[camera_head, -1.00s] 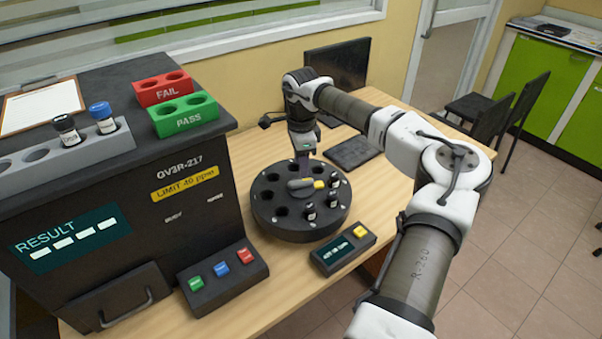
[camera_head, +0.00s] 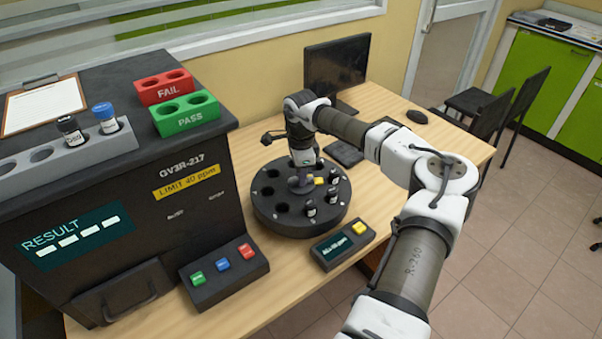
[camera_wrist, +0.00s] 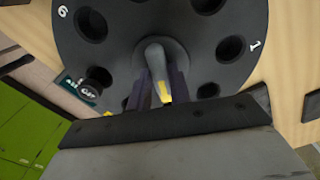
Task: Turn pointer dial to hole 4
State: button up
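The pointer dial (camera_wrist: 155,57) is a grey knob with a yellow tip at the centre of the black round carousel (camera_head: 265,220). In the head view the yellow tip shows just right of my gripper (camera_head: 303,184), pointing right. In the wrist view my gripper (camera_wrist: 160,82) has one finger on each side of the pointer, with the yellow tip toward the palm. The fingers look open around it; contact is not clear. Hole 4's label is not readable.
Black-capped vials (camera_head: 311,208) stand in the right-hand holes. A small display box (camera_head: 343,245) with a yellow button sits in front. The black analyser (camera_head: 150,215) and its button box (camera_head: 224,274) are left. A monitor (camera_head: 337,65) and keyboard (camera_head: 345,153) are behind.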

jog(key=shift+m, duration=0.3)
grip_shut()
jog(key=m+b, duration=0.2)
jog(key=m, duration=0.1)
jog(key=shift+f+m, duration=0.1)
jog(key=shift+m, duration=0.2)
jog(key=shift+m+b, duration=1.1)
jog(key=shift+m, duration=1.1)
jog(key=o, duration=0.8)
grip_release()
jog(key=shift+o, duration=0.2)
notch_tip(320, 180, up, 14)
jog(key=b, duration=0.2)
